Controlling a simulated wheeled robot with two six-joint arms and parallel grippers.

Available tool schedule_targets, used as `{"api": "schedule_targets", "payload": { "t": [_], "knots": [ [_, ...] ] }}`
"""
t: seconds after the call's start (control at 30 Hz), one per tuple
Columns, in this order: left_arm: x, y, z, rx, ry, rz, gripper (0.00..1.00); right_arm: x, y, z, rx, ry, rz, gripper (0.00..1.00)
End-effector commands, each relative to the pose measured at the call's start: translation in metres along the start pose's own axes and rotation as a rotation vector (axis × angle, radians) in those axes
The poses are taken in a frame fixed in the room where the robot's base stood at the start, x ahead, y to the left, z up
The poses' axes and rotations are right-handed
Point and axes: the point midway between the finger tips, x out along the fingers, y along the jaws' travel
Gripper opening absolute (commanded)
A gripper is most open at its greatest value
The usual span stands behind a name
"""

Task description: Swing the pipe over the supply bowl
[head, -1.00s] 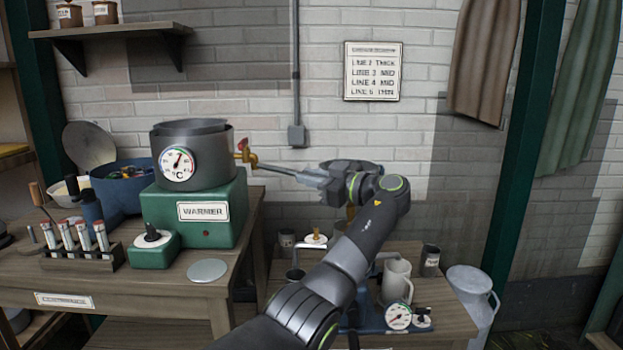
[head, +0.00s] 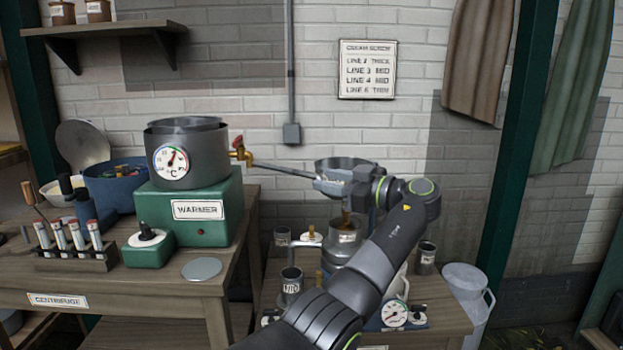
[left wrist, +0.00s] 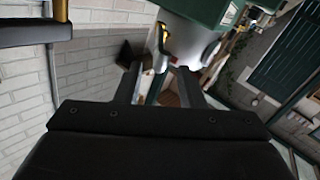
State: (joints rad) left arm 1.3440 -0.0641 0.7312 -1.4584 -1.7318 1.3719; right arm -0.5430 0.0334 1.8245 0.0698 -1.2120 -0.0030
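The pipe (head: 285,170) is a thin grey tube running right from the brass tap with a red handle (head: 240,152) on the dark pot (head: 188,155). The grey supply bowl (head: 345,163) stands behind my left gripper, which partly hides it. My left gripper (head: 325,184) is at the pipe's right end. In the left wrist view its two fingers (left wrist: 160,86) are apart. My right gripper is not in view.
The green warmer (head: 198,209) carries the pot on the left bench. A tube rack (head: 75,258) and blue tub (head: 118,186) stand beside it. My left arm covers the middle.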

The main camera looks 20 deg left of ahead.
Motion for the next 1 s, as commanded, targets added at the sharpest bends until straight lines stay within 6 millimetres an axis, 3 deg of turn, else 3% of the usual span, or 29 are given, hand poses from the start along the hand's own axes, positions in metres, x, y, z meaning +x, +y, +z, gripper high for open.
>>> {"api": "schedule_targets", "payload": {
  "t": [0.1, 0.33, 0.6, 0.93, 1.0],
  "knots": [
    [-0.032, 0.001, 0.0, 0.001, 0.0, 0.004, 0.35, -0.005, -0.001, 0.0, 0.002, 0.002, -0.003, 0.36],
    [-0.085, 0.0, 0.0, 0.002, 0.002, 0.002, 0.35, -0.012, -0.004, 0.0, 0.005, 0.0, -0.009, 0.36],
    [-0.105, 0.0, 0.001, 0.002, 0.001, -0.001, 0.35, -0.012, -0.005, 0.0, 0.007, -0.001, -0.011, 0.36],
    [-0.108, 0.0, 0.001, 0.0, 0.0, -0.002, 0.35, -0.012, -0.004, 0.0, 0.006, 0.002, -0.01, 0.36],
    [-0.107, 0.0, 0.001, 0.0, 0.0, -0.001, 0.27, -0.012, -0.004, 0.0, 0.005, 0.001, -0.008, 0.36]
  ]
}}
